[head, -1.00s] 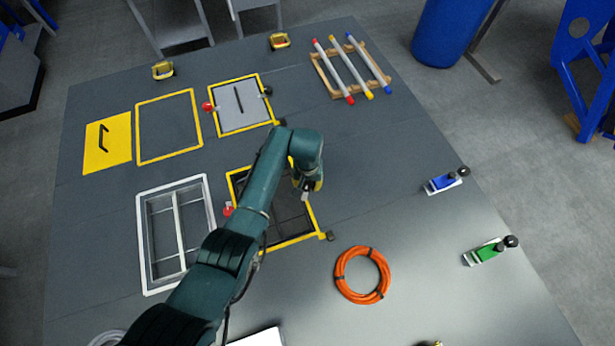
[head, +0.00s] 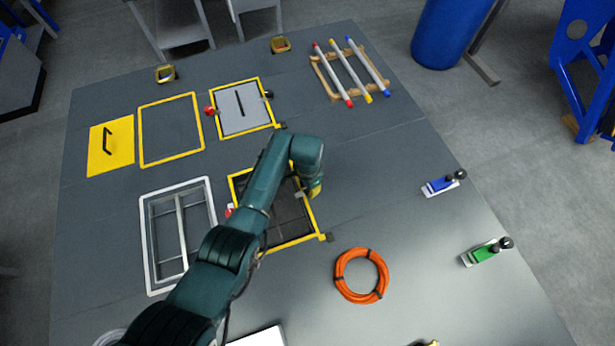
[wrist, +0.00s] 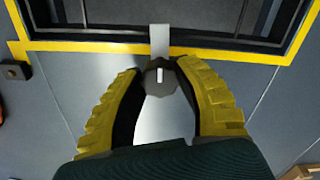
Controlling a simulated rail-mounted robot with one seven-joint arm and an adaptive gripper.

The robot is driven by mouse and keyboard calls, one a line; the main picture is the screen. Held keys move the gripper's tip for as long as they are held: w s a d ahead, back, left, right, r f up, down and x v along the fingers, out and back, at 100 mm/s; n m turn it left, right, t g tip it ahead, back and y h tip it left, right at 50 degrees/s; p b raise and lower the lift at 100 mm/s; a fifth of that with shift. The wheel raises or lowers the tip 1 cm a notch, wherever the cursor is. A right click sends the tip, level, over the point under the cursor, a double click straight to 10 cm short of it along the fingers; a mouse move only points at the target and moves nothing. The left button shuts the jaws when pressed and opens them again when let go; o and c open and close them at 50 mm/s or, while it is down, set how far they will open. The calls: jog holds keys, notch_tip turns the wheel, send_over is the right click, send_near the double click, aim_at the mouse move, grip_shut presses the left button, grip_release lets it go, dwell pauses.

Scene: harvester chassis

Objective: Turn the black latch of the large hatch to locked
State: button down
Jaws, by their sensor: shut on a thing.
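The large hatch is a dark, gridded panel in a yellow frame (head: 303,238), partly hidden behind my arm. Its black latch shows in the wrist view as a dark faceted knob (wrist: 153,80) with a white mark and a silver tongue (wrist: 160,42). The tongue points straight across the yellow frame edge onto the hatch. My gripper (wrist: 162,74) is shut on the knob, one yellow finger on each side. In the head view my gripper (head: 315,188) is at the hatch's right edge. A red knob (head: 230,211) is at the hatch's left edge.
A small dark block (head: 329,237) sits by the frame's near right corner. An orange hose coil (head: 342,285) lies nearer on the right. A smaller grey hatch (head: 243,118) is farther back.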

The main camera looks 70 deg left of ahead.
jog(key=shift+m, duration=0.5)
jog(key=c, duration=0.7)
grip_release()
jog(key=shift+o, duration=0.2)
notch_tip(320, 180, up, 12)
